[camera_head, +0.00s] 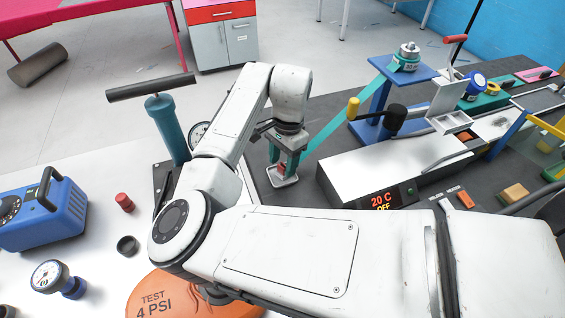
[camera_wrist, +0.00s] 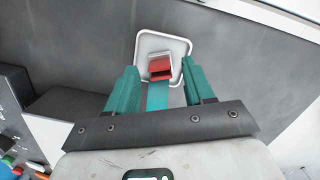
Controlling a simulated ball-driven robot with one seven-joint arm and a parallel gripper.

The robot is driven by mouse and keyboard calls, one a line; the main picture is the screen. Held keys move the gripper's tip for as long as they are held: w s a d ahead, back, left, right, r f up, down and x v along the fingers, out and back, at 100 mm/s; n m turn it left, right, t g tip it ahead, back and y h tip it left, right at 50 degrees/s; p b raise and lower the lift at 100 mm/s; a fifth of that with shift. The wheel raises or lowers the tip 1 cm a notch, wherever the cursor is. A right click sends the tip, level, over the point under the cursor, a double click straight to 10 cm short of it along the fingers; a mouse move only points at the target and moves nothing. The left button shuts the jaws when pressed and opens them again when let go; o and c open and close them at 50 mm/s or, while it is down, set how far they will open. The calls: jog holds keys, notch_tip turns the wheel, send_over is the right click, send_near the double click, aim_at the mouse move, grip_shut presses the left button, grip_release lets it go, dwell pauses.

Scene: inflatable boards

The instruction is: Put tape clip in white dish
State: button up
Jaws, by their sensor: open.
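The red tape clip (camera_wrist: 160,67) shows within the outline of the white dish (camera_wrist: 183,48) in the wrist view. A teal tape strip (camera_wrist: 157,96) runs from the clip back toward my gripper. My gripper (camera_wrist: 160,75) is open, with one teal finger on each side of the strip and clip. In the head view my gripper (camera_head: 284,168) points down right over the white dish (camera_head: 284,183), and a bit of red shows between its fingers. I cannot tell whether the clip rests on the dish floor.
The teal tape (camera_head: 338,124) stretches from my gripper up to a roll (camera_head: 405,62) on a blue stand (camera_head: 385,95). A white heated unit (camera_head: 375,170) stands just right of the dish. A teal pump (camera_head: 165,125) stands left of my arm.

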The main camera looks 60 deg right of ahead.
notch_tip(320, 180, up, 11)
jog(key=d, duration=0.1)
jog(key=shift+d, duration=0.15)
jog(key=shift+s, duration=0.15)
